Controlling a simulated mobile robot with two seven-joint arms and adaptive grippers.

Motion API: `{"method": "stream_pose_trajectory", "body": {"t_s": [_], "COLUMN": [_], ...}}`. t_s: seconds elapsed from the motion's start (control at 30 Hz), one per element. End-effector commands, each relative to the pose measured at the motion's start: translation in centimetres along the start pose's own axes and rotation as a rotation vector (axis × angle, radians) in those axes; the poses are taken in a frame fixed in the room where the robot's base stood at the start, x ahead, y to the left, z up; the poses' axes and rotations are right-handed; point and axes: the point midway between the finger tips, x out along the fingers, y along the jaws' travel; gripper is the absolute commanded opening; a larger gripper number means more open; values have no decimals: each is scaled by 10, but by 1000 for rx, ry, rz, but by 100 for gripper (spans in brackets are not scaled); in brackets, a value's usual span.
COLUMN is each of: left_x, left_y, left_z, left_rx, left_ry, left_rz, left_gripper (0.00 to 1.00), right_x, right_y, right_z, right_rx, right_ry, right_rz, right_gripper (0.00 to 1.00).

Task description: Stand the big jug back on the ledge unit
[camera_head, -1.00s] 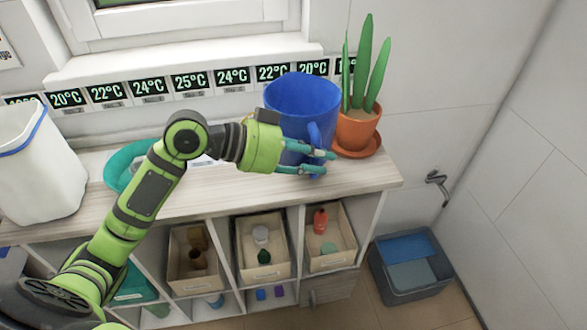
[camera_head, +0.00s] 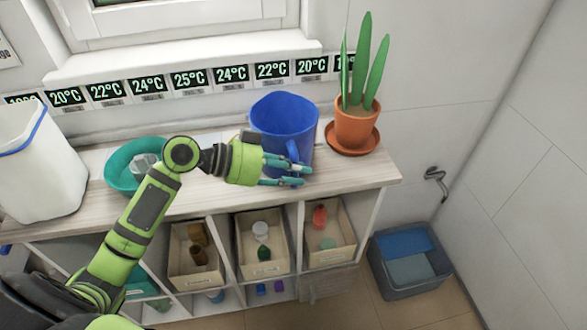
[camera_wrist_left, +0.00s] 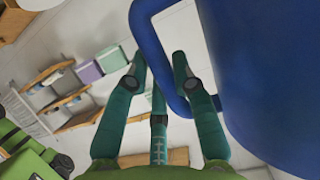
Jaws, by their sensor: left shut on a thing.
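The big jug (camera_head: 284,122) is blue and upright, at the ledge unit (camera_head: 355,173), left of the potted plant. I cannot tell whether its base touches the ledge top. My left gripper (camera_head: 303,175) is shut on the jug's handle, at the front of the jug. In the left wrist view, the jug (camera_wrist_left: 268,70) fills the right side and its handle (camera_wrist_left: 143,28) passes between the fingers of my left gripper (camera_wrist_left: 160,65). The jug's lower part is partly hidden behind my gripper. My right gripper is not in view.
A potted plant (camera_head: 356,123) on an orange saucer (camera_head: 352,142) stands right of the jug. A teal bowl (camera_head: 118,172) and a white bin (camera_head: 40,170) stand to the left. Bins with small items fill the shelves below. A grey crate (camera_head: 410,262) is on the floor.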

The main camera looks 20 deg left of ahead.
Motion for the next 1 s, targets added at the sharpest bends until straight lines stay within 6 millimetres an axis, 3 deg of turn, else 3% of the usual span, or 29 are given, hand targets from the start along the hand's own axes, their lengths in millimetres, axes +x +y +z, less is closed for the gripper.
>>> {"method": "stream_pose_trajectory", "body": {"t_s": [0.03,0.07,0.1,0.57,1.0], "left_x": [1,1,1,-6,-94], "left_y": [0,0,0,0,0], "left_z": [2,2,2,0,1], "left_rx": [2,0,0,-1,1], "left_ry": [1,0,0,-2,-3], "left_rz": [-1,1,1,-1,0], "left_gripper": [0,33,49,49,49], "right_x": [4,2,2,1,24], "right_y": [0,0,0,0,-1], "right_z": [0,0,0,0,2], "right_rx": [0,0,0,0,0], "right_ry": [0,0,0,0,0], "right_rz": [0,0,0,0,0], "right_gripper": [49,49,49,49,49]}}
